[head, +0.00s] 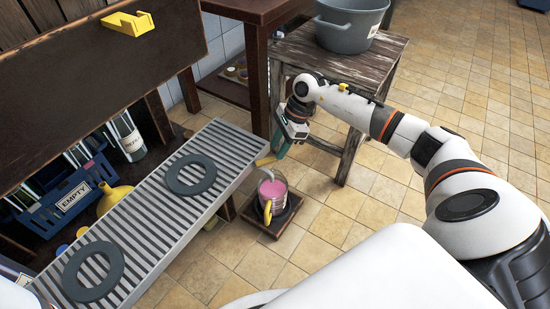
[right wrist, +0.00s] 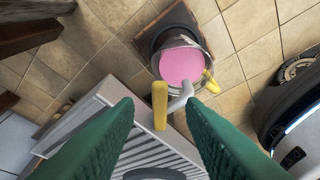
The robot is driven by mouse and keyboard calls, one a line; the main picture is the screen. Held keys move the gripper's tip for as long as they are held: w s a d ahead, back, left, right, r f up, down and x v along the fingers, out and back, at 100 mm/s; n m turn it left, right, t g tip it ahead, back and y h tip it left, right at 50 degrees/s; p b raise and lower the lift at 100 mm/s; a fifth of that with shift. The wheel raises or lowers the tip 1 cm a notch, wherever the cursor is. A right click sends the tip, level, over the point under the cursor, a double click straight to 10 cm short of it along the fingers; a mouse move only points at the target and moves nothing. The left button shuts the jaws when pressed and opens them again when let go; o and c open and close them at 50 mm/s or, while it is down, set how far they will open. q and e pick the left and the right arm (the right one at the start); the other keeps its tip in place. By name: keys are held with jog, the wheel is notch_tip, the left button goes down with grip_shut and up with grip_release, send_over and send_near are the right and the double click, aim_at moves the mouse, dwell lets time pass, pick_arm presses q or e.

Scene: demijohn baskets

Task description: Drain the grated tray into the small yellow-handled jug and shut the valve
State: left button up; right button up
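The grated tray (head: 215,142) is a long grey slatted trough with two dark rings on it. At its right end is a valve with a yellow lever (right wrist: 160,106) and a grey spout (right wrist: 181,99). The lever points away from the tray; I cannot tell whether liquid runs. The jug (head: 272,190) with a yellow handle stands upright below the spout, holding pink liquid; it also shows in the right wrist view (right wrist: 183,65). My right gripper (head: 282,151) has green fingers, spread and empty, with the lever beyond the gap between them. My left gripper is out of view.
The jug stands on a low dark wooden stand (head: 283,222). A wooden stool (head: 345,68) with a grey tub (head: 348,25) stands behind my right arm. A blue crate labelled EMPTY (head: 65,198) and a yellow funnel (head: 113,198) are at left. Tiled floor is clear at right.

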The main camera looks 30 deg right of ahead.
aim_at(273, 158)
jog(key=shift+b+x, duration=0.5)
jog(key=shift+x, duration=1.05)
jog(key=shift+r, duration=0.1)
jog(key=shift+c, duration=0.2)
grip_shut()
